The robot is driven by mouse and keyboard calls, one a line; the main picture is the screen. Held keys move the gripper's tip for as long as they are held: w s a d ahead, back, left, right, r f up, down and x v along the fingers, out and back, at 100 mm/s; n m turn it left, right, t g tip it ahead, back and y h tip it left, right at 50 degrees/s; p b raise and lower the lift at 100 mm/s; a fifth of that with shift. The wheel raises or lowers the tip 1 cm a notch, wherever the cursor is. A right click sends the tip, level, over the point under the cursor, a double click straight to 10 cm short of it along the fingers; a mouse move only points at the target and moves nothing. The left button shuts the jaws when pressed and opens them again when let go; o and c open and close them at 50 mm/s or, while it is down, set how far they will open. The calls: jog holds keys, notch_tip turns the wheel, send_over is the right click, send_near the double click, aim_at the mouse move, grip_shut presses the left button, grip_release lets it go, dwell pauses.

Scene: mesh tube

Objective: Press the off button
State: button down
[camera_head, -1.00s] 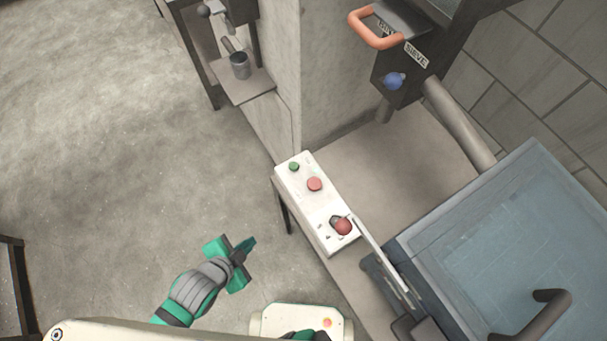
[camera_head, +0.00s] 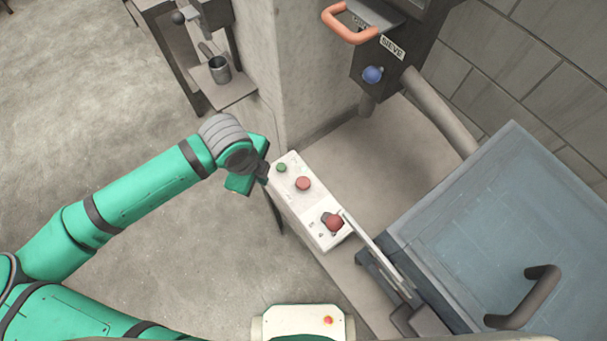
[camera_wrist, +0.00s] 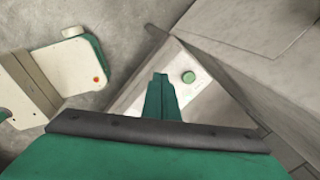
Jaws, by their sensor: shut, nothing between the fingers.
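A white control panel (camera_head: 312,213) carries a green button (camera_head: 281,168) at its far end, a red button (camera_head: 303,183) beside it, and a larger red knob (camera_head: 333,222) at the near end. I cannot read which one is marked off. My gripper (camera_head: 264,172) is shut and empty, just left of the panel's far end in the head view. In the wrist view my shut fingertips (camera_wrist: 160,77) show over the panel, left of the green button (camera_wrist: 188,77), with a gap in the picture. The red button is hidden in the wrist view.
A grey pillar (camera_head: 265,70) stands just behind the panel. A metal lever (camera_head: 375,255) and a box with a translucent blue lid (camera_head: 500,225) are to the right. A sieve unit with an orange handle (camera_head: 349,25) is at the back. Open floor lies left.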

aim_at(304, 182)
jog(key=w+d+r+m+g+y, duration=0.1)
jog(key=d+r+m, duration=0.5)
jog(key=d+r, duration=0.4)
jog(key=shift+w+d+r+m+g, duration=0.3)
jog(key=shift+w+d+r, duration=0.1)
jog(key=shift+r, duration=0.05)
notch_tip(304, 182, down, 14)
dwell(0.4)
